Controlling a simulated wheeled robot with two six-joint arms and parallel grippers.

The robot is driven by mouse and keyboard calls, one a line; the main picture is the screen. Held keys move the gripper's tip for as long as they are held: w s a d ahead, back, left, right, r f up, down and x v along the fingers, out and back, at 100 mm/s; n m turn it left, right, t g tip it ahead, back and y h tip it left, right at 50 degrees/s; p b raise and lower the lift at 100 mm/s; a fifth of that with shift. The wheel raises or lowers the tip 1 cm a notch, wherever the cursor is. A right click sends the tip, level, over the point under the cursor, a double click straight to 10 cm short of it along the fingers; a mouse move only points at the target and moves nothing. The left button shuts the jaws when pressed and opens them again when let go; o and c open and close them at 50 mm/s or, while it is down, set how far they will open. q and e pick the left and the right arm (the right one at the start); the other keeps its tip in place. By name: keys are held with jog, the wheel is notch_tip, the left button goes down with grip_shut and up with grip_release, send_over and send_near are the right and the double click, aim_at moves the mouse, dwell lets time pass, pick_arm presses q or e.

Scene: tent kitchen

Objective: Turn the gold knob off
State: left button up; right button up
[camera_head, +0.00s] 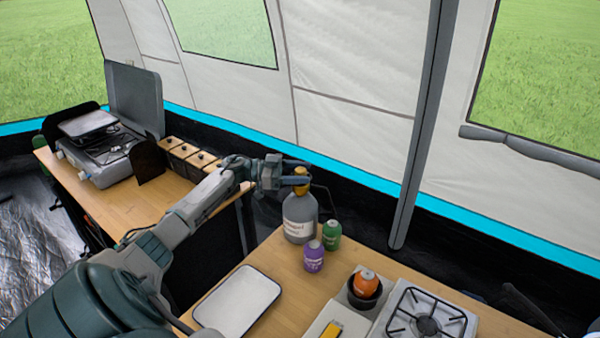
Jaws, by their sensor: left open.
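The gold knob (301,181) tops a grey gas bottle (299,218) with a white label. The bottle stands upright at the far left corner of the right-hand wooden table. My left gripper (303,174) reaches in from the left at the height of the knob. Its open fingers are around or right beside the knob, and they hide part of it. I cannot tell whether the fingers touch it. My right gripper does not show.
Purple (314,256) and green (332,235) canisters stand beside the bottle. A white tray (237,301), an orange canister (365,284) in a dark cup and a burner stove (427,322) share the table. A tent pole (421,130) rises behind.

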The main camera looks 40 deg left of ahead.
pick_arm(q)
jog(key=b+v, duration=0.4)
jog(key=v, duration=0.6)
jog(key=shift+s+a, duration=0.25)
jog(key=shift+a, duration=0.05)
